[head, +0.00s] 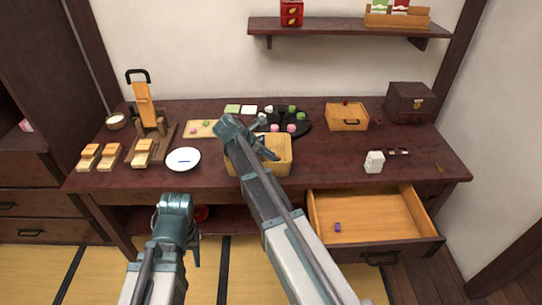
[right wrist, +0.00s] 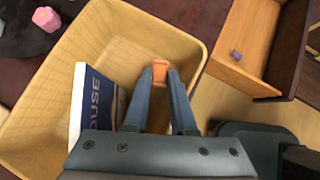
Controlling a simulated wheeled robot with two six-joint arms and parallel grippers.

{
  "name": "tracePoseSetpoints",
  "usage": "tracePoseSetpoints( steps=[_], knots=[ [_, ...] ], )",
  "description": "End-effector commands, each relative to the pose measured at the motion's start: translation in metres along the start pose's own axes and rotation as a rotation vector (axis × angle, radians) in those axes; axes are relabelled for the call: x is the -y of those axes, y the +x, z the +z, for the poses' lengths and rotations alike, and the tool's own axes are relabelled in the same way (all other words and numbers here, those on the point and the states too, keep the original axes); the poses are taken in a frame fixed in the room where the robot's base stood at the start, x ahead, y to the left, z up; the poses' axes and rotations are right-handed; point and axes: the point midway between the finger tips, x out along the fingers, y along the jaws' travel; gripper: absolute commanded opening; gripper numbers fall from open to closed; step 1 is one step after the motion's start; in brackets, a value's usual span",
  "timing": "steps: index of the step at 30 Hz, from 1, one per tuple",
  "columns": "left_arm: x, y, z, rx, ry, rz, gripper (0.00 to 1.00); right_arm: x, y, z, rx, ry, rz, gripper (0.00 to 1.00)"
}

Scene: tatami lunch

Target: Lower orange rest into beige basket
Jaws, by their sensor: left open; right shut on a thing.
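The beige basket (head: 284,168) stands at the table's front middle. It fills much of the right wrist view (right wrist: 185,42). My right gripper (head: 270,152) reaches into or just over the basket. In the right wrist view the gripper (right wrist: 160,78) is shut on the small orange rest (right wrist: 160,68), held between the fingertips inside the basket's outline. I cannot tell whether the rest touches the basket floor. In the head view the rest is not distinguishable. My left gripper (head: 190,235) is open, low in front of the table, away from the basket.
A blue and white box (right wrist: 92,100) with lettering lies in the basket beside my fingers. A black tray (head: 300,122) with pink and green pieces stands behind it. A white plate (head: 184,160) is to its left. An open drawer (head: 372,215) with a small purple block (head: 338,227) juts out at right.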

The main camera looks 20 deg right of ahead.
Motion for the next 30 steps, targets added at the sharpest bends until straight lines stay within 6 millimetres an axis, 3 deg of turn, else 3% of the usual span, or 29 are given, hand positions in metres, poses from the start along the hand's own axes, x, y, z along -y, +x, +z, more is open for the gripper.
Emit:
tracePoseSetpoints(
  steps=[23,24,29,30],
  knots=[
    [-0.0004,0.0044,-0.0002,0.000,0.000,0.000,0.43,0.0000,0.0033,-0.0029,0.000,0.000,0.000,0.00],
    [-0.0004,0.0044,-0.0002,0.000,0.000,0.000,0.43,0.0000,0.0033,-0.0029,0.000,0.000,0.000,0.29],
    [-0.0004,0.0044,-0.0003,0.000,0.000,0.000,0.43,0.0001,0.0033,-0.0029,0.000,0.000,0.000,0.58],
    [-0.0004,0.0044,-0.0003,0.000,0.000,0.000,0.43,0.0001,0.0033,-0.0029,0.000,0.000,0.000,0.59]
  ],
)
